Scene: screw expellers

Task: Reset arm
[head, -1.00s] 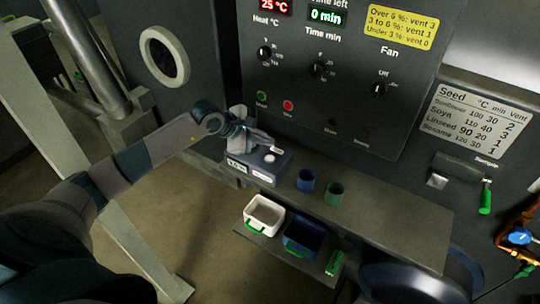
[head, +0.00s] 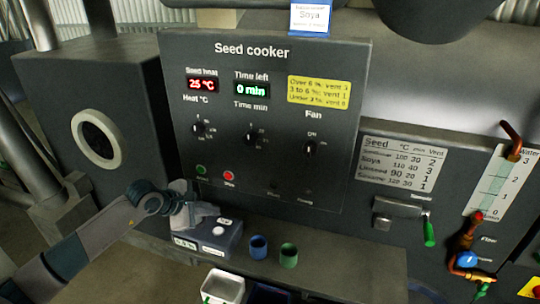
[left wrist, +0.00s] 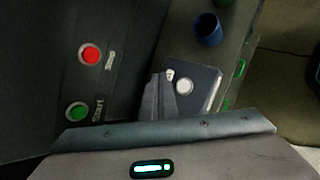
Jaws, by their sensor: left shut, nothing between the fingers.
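My left arm comes in from the lower left in the head view. Its gripper (head: 205,212) is shut and empty, just above or beside a small dark box (head: 228,236) with a white round button and a small display on the shelf. In the left wrist view the gripper fingers (left wrist: 158,90) show in front of the same box (left wrist: 205,78). I cannot tell whether they touch it. The green Start button (left wrist: 77,111) and red Stop button (left wrist: 90,54) are on the panel beside the fingers. My right gripper is not in view.
The seed cooker panel (head: 262,110) stands behind the shelf (head: 335,280). A blue cup (head: 258,247) and a green cup (head: 288,255) stand right of the box. A white bin (head: 222,287) is below. A green-handled lever (head: 428,230) and water pipes are at right.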

